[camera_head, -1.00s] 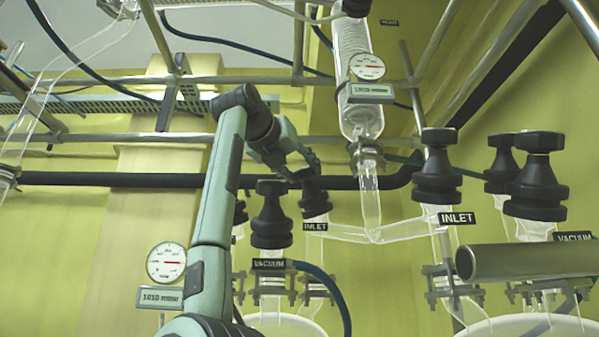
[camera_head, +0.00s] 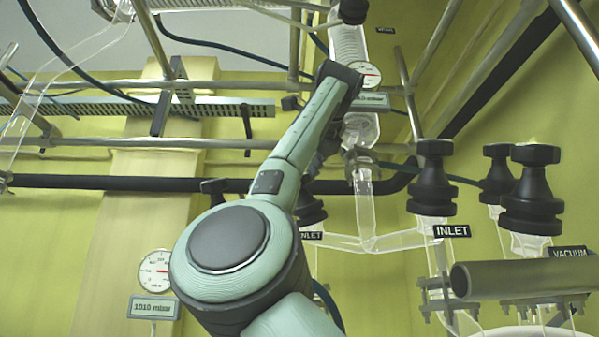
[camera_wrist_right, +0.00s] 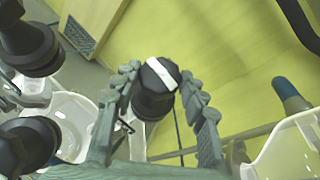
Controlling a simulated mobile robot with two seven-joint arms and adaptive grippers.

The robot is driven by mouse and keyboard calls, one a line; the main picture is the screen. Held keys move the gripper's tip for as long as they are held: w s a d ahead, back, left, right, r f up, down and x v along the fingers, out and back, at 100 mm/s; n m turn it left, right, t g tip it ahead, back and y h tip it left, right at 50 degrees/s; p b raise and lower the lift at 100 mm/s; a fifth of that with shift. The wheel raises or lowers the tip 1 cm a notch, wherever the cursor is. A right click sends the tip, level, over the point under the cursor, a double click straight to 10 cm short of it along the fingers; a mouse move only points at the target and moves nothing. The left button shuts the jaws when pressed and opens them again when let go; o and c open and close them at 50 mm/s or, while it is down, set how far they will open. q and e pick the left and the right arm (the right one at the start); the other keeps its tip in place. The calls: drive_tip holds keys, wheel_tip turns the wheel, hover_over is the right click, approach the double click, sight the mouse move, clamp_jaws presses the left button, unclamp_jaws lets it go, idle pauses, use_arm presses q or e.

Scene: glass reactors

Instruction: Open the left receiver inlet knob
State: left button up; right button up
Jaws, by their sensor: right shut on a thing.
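The left receiver's inlet knob (camera_head: 309,209) is black and sits above the left INLET label (camera_head: 311,236) in the head view, partly covered by my arm. In the right wrist view a black knob (camera_wrist_right: 153,103) with a white bar on its top stands between the two fingers of my right gripper (camera_wrist_right: 159,78). The gripper is shut on this knob, with the fingers on either side of it. My left gripper is in neither view.
Another black inlet knob (camera_head: 432,180) and a vacuum knob (camera_head: 531,190) stand to the right. A glass column (camera_head: 361,125) with a gauge rises behind my arm. A metal pipe (camera_head: 520,276) lies at lower right. Black knobs (camera_wrist_right: 28,45) crowd the wrist view's left side.

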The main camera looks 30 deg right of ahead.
drive_tip(key=shift+n+y, duration=0.5)
drive_tip(key=shift+n, duration=0.1)
drive_tip(key=shift+d, duration=0.1)
drive_tip(key=o, duration=1.2)
drive_tip(key=shift+c, duration=0.2)
drive_tip(key=shift+r, duration=0.1)
drive_tip(key=v, duration=0.7)
drive_tip(key=shift+s, duration=0.25)
drive_tip(key=shift+r, duration=0.1)
